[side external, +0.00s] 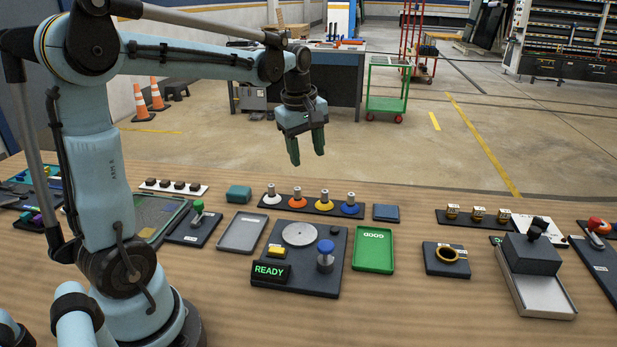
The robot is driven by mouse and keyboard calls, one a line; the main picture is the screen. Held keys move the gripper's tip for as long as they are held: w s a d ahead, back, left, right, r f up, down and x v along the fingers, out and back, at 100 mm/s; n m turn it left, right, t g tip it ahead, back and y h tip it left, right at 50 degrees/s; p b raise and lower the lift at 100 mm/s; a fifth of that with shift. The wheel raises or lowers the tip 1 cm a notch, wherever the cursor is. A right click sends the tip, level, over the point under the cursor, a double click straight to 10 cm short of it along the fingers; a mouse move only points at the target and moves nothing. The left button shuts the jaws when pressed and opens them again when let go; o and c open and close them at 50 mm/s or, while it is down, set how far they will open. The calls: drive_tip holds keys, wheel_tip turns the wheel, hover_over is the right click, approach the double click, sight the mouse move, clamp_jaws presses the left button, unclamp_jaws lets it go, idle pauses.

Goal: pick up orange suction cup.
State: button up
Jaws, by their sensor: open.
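The orange suction cup (298,197) stands on a dark rack (312,208) on the wooden table. It has a metal top and an orange skirt. A white cup (271,194) stands to its left, and a yellow cup (323,200) and a blue cup (350,204) stand to its right. My gripper (306,158) is open and empty, with its green fingers pointing down. It hangs in the air above the rack, apart from the cups.
In front of the rack is a dark station with a READY display (271,272) and a blue-topped post (325,256). A green GOOD tray (373,250) is to its right and a grey tray (242,233) to its left. A teal block (239,194) sits left of the rack.

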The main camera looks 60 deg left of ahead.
drive_tip(key=w+a+f+n+g, duration=0.2)
drive_tip(key=a+f+n, duration=0.1)
drive_tip(key=a+n, duration=0.4)
hover_over(297, 188)
drive_tip(key=shift+h, duration=0.4)
drive_tip(key=f, duration=0.6)
drive_tip(key=shift+s+a+f, duration=0.15)
drive_tip(key=shift+s+f, duration=0.05)
drive_tip(key=shift+f, duration=0.2)
drive_tip(key=shift+w+d+f, duration=0.1)
drive_tip(key=shift+f, duration=1.25)
drive_tip(key=shift+w+d+f, duration=0.1)
drive_tip(key=shift+f, duration=1.25)
clamp_jaws()
